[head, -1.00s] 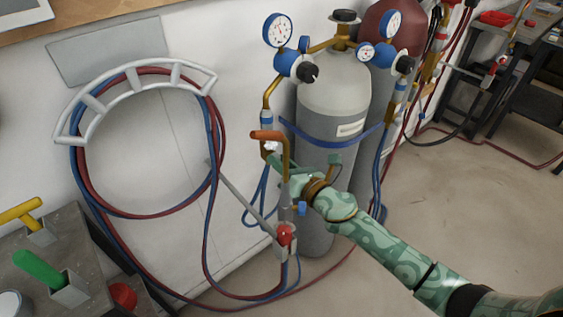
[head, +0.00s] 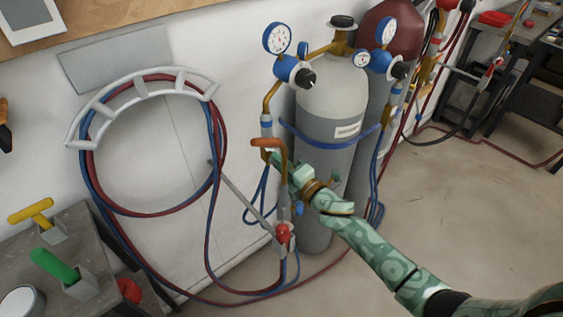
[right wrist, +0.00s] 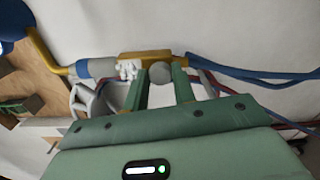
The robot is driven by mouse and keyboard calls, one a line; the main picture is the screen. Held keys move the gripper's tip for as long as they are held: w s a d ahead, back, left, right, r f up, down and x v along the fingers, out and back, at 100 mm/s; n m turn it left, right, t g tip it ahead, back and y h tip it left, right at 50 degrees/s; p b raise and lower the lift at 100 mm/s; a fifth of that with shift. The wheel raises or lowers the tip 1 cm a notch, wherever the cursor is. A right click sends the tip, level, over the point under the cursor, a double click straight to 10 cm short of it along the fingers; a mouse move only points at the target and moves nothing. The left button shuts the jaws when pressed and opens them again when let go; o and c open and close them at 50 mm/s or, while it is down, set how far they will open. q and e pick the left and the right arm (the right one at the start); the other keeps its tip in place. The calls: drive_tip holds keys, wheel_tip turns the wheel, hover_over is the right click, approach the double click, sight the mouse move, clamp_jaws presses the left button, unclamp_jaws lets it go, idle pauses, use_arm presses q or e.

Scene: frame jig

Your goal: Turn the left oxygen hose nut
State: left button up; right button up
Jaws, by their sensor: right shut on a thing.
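My right gripper (head: 279,162) reaches in from the lower right to the hose fitting below the left regulator. In the right wrist view its two green fingers (right wrist: 161,82) stand on either side of a grey round knob (right wrist: 160,72) and are shut on it. The knob sits in front of a brass fitting (right wrist: 147,58). A white ribbed nut (right wrist: 128,70) shows just left of the fingers. In the head view the nut is hidden by the gripper and the orange bent handle (head: 268,143). My left gripper is not in view.
The grey cylinder (head: 330,100) stands right behind my gripper, with gauges above. A post with a red part (head: 283,232) stands close below. Coiled red and blue hoses hang on the rack (head: 135,85) at the left. Open floor (head: 450,210) lies at the right.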

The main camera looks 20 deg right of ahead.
drive_tip(key=shift+m+p, duration=0.3)
drive_tip(key=shift+m, duration=0.5)
drive_tip(key=shift+d, duration=0.1)
drive_tip(key=o, duration=1)
drive_tip(key=p+v, duration=0.2)
drive_tip(key=v, duration=1.4)
drive_tip(key=shift+s, duration=0.15)
drive_tip(key=shift+m, duration=0.3)
